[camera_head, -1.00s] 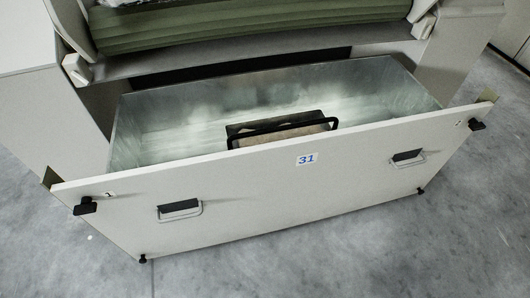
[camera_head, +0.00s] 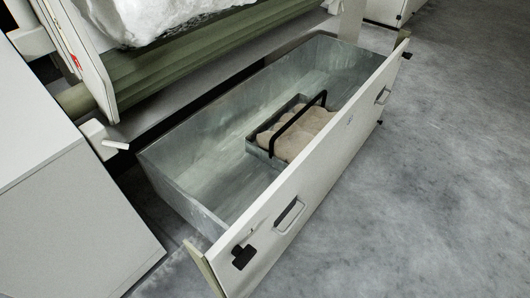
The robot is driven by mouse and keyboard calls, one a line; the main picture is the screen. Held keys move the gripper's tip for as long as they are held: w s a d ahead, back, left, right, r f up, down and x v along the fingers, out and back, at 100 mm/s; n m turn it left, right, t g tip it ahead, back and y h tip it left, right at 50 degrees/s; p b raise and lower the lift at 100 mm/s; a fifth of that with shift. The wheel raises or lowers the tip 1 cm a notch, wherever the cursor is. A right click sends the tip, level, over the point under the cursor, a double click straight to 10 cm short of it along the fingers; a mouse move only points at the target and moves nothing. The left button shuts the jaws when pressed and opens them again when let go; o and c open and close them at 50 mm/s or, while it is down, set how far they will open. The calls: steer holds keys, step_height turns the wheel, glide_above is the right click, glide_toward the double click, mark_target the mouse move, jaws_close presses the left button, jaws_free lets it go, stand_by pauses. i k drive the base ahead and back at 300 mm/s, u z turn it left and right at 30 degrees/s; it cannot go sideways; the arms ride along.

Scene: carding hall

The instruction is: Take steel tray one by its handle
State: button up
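The steel tray (camera_head: 262,152) sits inside the pulled-out metal drawer, close to its white front panel. It is a shallow grey box holding several beige, rounded lumps (camera_head: 301,137). Its black handle (camera_head: 298,121) arches over the top of the tray and stands clear of the lumps. Part of the tray's near side is hidden by the drawer front. No number can be read on the tray. My gripper is not in view.
The open drawer (camera_head: 190,197) has galvanised walls and bare floor around the tray. Its white front (camera_head: 327,182) has handles and black latches. A machine with a green roller (camera_head: 170,66) and white fibre stands behind. Grey floor (camera_head: 440,190) is free at right.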

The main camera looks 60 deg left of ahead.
mark_target(279, 139)
steer(key=k, duration=0.45)
steer(key=u, duration=1.35)
steer(key=k, duration=0.55)
steer(key=z, duration=0.9)
steer(key=i, duration=1.4)
steer(key=u, duration=1.1)
steer(key=i, duration=0.95)
steer(key=u, duration=1.1)
